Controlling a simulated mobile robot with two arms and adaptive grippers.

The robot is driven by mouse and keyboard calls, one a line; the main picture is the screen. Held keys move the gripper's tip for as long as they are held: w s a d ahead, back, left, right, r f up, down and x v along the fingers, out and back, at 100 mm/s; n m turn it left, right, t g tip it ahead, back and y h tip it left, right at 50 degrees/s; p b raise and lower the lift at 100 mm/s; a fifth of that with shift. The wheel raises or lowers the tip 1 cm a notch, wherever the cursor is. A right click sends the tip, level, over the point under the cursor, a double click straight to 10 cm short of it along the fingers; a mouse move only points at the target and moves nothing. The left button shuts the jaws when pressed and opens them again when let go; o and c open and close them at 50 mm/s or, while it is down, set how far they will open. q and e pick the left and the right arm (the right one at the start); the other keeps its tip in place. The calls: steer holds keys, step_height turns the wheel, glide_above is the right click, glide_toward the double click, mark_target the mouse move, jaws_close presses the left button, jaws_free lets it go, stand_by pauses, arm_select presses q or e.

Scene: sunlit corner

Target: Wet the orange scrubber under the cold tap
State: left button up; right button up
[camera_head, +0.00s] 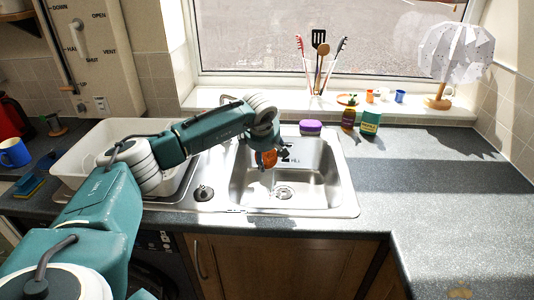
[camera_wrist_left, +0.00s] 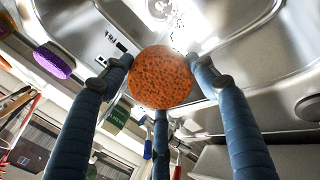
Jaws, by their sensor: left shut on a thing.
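The orange scrubber (camera_head: 267,158) is held by my left gripper (camera_head: 268,150) over the sink basin (camera_head: 310,178). In the left wrist view the round, porous orange scrubber (camera_wrist_left: 162,77) sits between the blue fingers of my left gripper (camera_wrist_left: 160,95), with the steel basin behind it. The arm comes in from the left across the drainer. A small dark fitting with two marks shows on the basin's back wall. I cannot make out the cold tap clearly; the gripper covers part of the sink's back edge. My right gripper is not in view.
A purple sponge (camera_head: 310,127) lies behind the sink. Bottles (camera_head: 369,122) stand to its right. A white tub (camera_head: 88,150) is on the left, with a blue mug (camera_head: 14,152) further left. Utensils (camera_head: 318,62) stand on the sill. The right worktop (camera_head: 440,190) is clear.

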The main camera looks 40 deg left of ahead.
mark_target(265, 163)
arm_select(q)
steer(key=shift+s+d+p, duration=0.15)
steer(key=shift+s+d, duration=0.25)
steer(key=shift+s, duration=0.4)
steer(key=shift+s+d+p, duration=0.15)
steer(key=shift+s+d, duration=0.25)
steer(key=shift+s, duration=0.4)
steer(key=shift+s+d, duration=0.3)
steer(key=shift+s, duration=0.3)
steer(key=shift+s+d, duration=0.3)
steer(key=shift+s, duration=0.3)
steer(key=s+d+r+p, duration=0.2)
steer(key=s+r, duration=0.2)
steer(key=shift+s+d, duration=0.15)
steer(key=shift+s, duration=0.05)
